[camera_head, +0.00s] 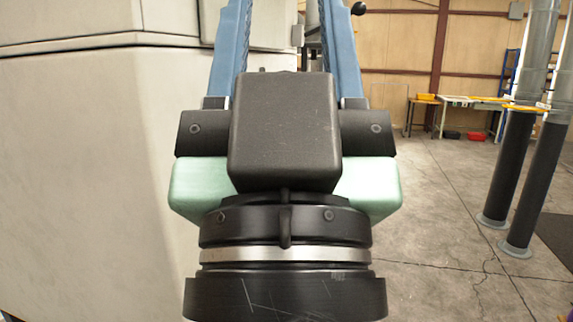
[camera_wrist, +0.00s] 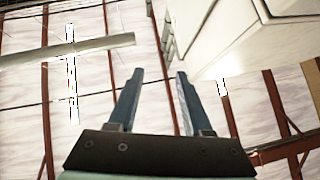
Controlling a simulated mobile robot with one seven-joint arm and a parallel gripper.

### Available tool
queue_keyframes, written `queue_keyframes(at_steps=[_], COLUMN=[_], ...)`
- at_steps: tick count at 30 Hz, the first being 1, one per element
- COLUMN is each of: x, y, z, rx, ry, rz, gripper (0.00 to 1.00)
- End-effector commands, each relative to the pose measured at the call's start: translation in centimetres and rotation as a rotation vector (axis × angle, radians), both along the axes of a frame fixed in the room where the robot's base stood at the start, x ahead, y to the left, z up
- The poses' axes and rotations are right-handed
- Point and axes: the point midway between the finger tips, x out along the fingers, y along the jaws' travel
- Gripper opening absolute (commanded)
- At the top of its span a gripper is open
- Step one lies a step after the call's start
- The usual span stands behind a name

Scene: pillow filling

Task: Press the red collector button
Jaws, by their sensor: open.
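The red collector button is not visible in either view. My gripper (camera_head: 287,20) fills the middle of the head view. Its two blue fingers stand apart and point up and away past the top edge, so their tips are cut off there. The wrist view shows both blue fingers of my gripper (camera_wrist: 159,72) open, with nothing between them. That view looks past them at pale panels with brown beams, and a pale body at the upper right.
A large off-white cabinet (camera_head: 90,170) stands close on the left. A black knob (camera_head: 358,8) shows near my right finger. Dark-based pipes (camera_head: 515,180) rise at the right. A table (camera_head: 462,101) and a red bin (camera_head: 475,136) are farther back. The floor (camera_head: 440,230) between is clear.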

Motion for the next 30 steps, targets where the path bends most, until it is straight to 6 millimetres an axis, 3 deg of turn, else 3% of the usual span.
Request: queue_keyframes(at_steps=[2, 10, 30], x=[0.02, 0.02, 0.01], y=[0.0, 0.0, 0.0], z=[-0.11, -0.1, -0.08], rx=[0.0, 0.0, 0.0], ry=[0.001, 0.001, 0.0], rz=[0.0, 0.0, 0.0], gripper=[0.46, 0.0, 0.0])
